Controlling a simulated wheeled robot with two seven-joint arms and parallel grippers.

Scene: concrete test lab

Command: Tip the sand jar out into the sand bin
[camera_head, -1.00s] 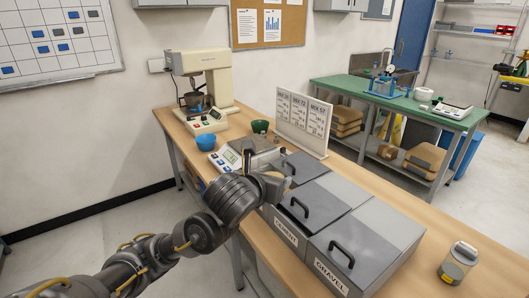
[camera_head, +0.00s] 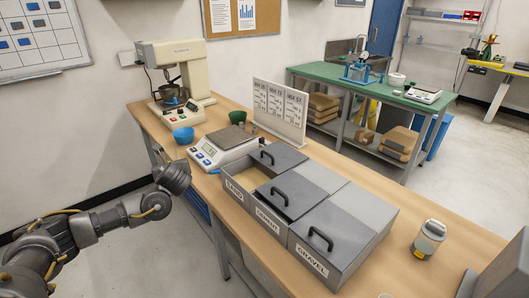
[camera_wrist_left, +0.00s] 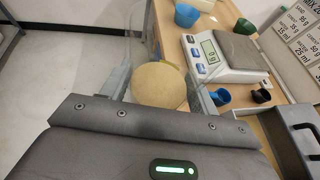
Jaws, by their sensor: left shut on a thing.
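My left gripper (camera_wrist_left: 160,88) is shut on a clear jar (camera_wrist_left: 139,45) with a round tan mass of sand (camera_wrist_left: 159,86) showing in it. In the head view my left wrist ends left of the bench and hides the fingers and the jar. The sand bin (camera_head: 228,184), labelled SAND, is the farthest of the three bins. Its dark lid (camera_head: 281,152) sits toward the back, and tan sand (camera_head: 245,178) shows in the open front part. The gripper is apart from the bin, to its left. My right gripper is not in view.
Cement (camera_head: 268,217) and gravel (camera_head: 310,258) bins stand beside the sand bin with lids on. A scale (camera_head: 222,146), blue bowl (camera_head: 183,134), green cup (camera_head: 238,117) and mixer (camera_head: 180,75) stand behind. A lidded container (camera_head: 427,240) stands at right on the bench.

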